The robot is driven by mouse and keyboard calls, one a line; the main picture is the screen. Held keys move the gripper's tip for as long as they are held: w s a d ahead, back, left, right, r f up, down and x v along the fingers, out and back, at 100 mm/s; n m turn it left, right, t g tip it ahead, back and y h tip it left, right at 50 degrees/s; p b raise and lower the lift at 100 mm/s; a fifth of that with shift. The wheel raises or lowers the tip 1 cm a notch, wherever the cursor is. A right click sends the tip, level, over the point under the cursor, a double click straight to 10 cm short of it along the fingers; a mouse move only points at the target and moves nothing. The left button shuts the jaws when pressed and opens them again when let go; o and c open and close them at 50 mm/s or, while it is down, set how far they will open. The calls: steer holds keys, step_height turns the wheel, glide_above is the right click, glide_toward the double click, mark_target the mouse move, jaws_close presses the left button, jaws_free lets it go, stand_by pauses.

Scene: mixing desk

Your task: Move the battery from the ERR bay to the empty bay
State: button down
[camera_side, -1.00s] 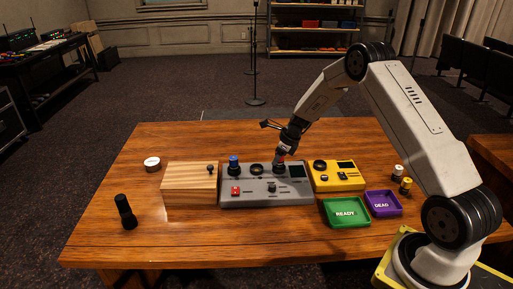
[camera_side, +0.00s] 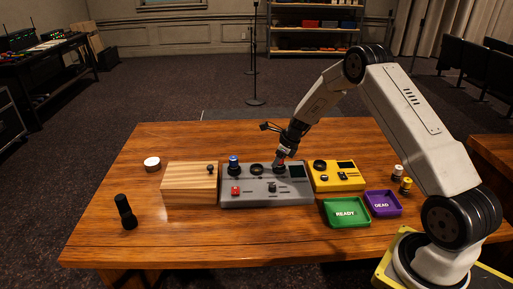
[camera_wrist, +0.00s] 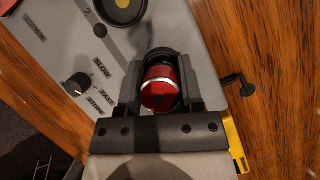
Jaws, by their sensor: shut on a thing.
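My gripper (camera_side: 281,163) is over the right bay of the grey charger (camera_side: 240,199). In the wrist view, its two fingers (camera_wrist: 160,95) are shut on a red battery (camera_wrist: 160,90) with a silvery band. The dark ring of the right bay shows behind the battery; I cannot tell how deep the battery sits in it. The middle bay (camera_side: 256,169) is a black ring with nothing standing in it; it also shows in the wrist view (camera_wrist: 120,8). A blue battery (camera_side: 234,164) stands in the left bay. The charger's dark screen (camera_side: 297,171) is unreadable.
A wooden box (camera_side: 190,184) adjoins the charger's left side, and a yellow device (camera_side: 338,177) its right. A green READY tray (camera_side: 346,224) and purple DEAD tray (camera_side: 382,212) lie in front right. Two batteries (camera_side: 401,180) stand at right.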

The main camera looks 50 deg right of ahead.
steer(key=shift+f, duration=0.1)
steer(key=c, duration=0.5)
jaws_free()
steer(key=shift+v, duration=5.45)
steer(key=shift+a, duration=0.1)
